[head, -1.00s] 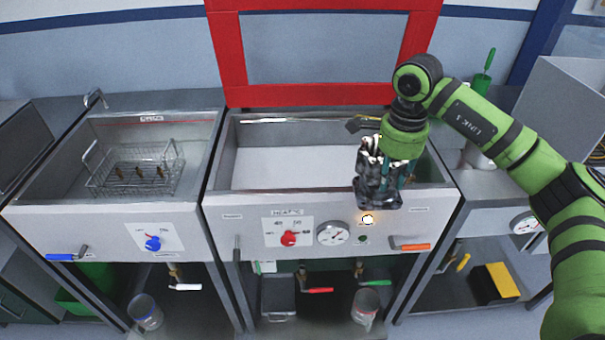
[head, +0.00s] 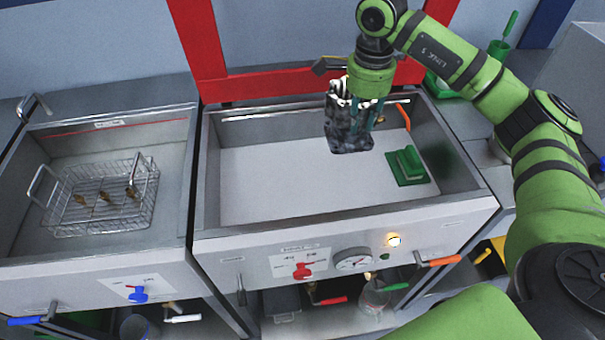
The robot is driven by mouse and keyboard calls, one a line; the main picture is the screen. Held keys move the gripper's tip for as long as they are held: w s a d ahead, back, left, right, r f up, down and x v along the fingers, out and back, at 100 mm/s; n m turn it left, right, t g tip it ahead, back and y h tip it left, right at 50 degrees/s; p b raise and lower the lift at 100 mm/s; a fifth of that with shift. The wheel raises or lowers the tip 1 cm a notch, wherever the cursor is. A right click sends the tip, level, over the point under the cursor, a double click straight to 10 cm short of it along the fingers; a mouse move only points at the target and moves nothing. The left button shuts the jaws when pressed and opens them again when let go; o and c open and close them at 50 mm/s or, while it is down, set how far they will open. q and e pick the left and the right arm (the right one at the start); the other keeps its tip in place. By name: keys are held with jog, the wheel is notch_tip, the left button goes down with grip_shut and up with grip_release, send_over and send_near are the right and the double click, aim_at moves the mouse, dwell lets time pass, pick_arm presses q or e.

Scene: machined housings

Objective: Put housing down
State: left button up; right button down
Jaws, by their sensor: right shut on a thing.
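The housing (head: 346,132) is a dark grey, mottled metal block with lighter upper parts. My right gripper (head: 357,112) is shut on it from above. It holds the housing over the middle sink basin (head: 270,180), toward its back and right of centre. The housing looks upright, and its lower end appears above the pale basin floor, though the exact gap cannot be told. The gripper's fingers are partly hidden against the housing. My left gripper is not in view.
A green block-shaped object (head: 406,166) lies on the basin floor at the right. A wire basket (head: 100,195) with several brown parts sits in the left basin. A red frame (head: 262,86) stands behind the middle basin. The basin floor's left side is clear.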

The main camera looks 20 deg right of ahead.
notch_tip(320, 180, down, 6)
jog(key=shift+r+b, duration=0.2)
jog(key=shift+b, duration=0.7)
jog(key=s+a+f+p, duration=0.2)
jog(key=a+f+p, duration=0.4)
jog(key=a+f, duration=0.5)
jog(key=shift+a+f, duration=0.25)
jog(key=shift+f, duration=0.4)
jog(key=shift+s+f, duration=0.1)
jog(key=shift+s, duration=0.05)
jog(key=c, duration=1)
grip_release()
jog(key=shift+s+f, duration=0.1)
jog(key=shift+c, duration=0.2)
